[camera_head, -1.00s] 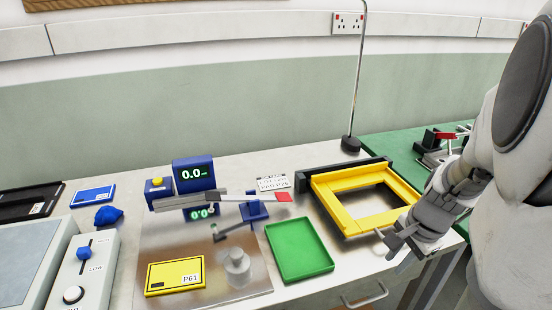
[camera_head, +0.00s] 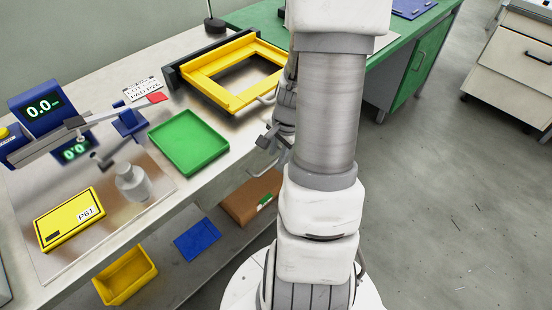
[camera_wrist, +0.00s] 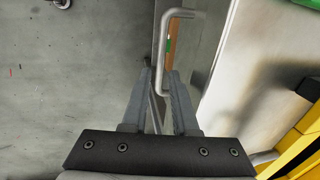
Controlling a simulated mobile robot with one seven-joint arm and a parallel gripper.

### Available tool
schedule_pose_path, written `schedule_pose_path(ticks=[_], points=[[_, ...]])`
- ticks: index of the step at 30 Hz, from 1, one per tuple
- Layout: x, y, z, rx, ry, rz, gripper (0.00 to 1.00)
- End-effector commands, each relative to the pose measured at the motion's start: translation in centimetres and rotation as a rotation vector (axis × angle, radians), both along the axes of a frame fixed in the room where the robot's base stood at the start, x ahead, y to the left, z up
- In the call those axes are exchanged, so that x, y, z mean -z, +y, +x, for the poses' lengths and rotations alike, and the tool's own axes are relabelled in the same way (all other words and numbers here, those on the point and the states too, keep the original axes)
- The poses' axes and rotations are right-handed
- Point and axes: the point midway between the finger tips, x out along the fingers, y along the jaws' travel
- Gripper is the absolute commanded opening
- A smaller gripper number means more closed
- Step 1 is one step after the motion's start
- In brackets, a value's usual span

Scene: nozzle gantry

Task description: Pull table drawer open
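The drawer handle, a grey metal U-shaped bar (camera_wrist: 163,50), shows in the upper middle of the wrist view. It stands out from the pale table front on its right. My gripper (camera_wrist: 159,75) is open, its two grey fingers pointing at the handle. In the picture the long bar of the handle runs through the gap between the fingertips; I cannot tell whether they are around it or short of it. In the head view my gripper (camera_head: 264,142) is at the table's front edge, partly hidden by my arm. The handle and drawer front are not clear there.
On the table stand a green tray (camera_head: 189,142), a yellow frame (camera_head: 205,87), a yellow P61 box (camera_head: 68,218) and a weight (camera_head: 131,185). Below are a yellow bin (camera_head: 125,277), a blue item (camera_head: 197,241) and a brown box (camera_head: 243,202).

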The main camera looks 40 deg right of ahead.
Motion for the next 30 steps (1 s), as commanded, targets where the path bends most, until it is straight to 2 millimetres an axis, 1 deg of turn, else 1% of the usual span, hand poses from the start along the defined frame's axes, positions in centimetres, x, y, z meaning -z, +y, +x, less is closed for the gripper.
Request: schedule_pose_path(ticks=[1,6,16,17,21,30], points=[[0.9,0.0,0.1,0.001,0.002,0.002,0.27],[2.1,0.0,0.4,0.000,0.000,0.001,0.27],[2.4,0.0,0.5,0.000,-0.001,0.000,0.27],[2.4,0.0,0.5,0.000,-0.001,0.000,0.25],[2.4,0.0,0.5,0.000,-0.001,0.000,0.00],[2.4,0.0,0.5,0.000,-0.001,0.000,0.00]])
